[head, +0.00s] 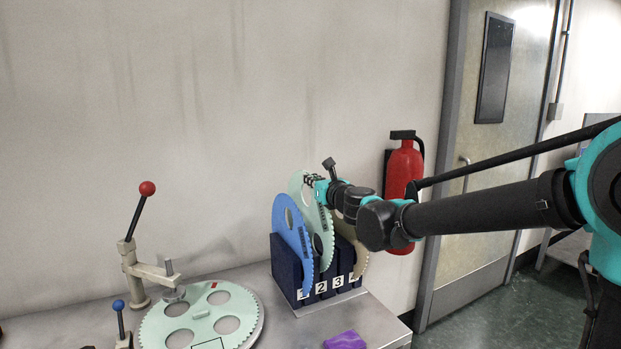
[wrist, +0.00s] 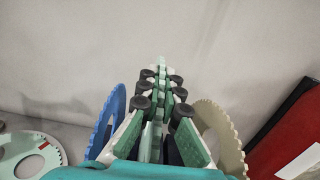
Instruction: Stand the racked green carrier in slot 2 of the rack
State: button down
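The green carrier (head: 307,197) is a pale green toothed disc with holes. In the head view it is upright at the rack (head: 287,268), over slot 2, between the blue and beige carriers. Its top and lower front edge sit higher than the blue carrier's, so it looks raised; its bottom is hidden. My gripper (head: 314,183) is at its upper edge. In the wrist view my gripper (wrist: 160,88) has its fingers close together with a thin pale strip between them, which appears to be the carrier's edge.
A blue carrier (head: 287,212) stands in slot 1, and a beige carrier (head: 361,262) in slot 4. A toggle clamp (head: 139,270) and a green plate (head: 202,322) are at left. A purple block (head: 345,341) lies in front. A fire extinguisher (head: 404,170) hangs at right.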

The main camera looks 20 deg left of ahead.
aim_at(328, 211)
jog(key=shift+f, duration=3.2)
jog(key=c, duration=1.6)
grip_release()
jog(key=shift+c, duration=0.2)
jog(key=v, duration=1.2)
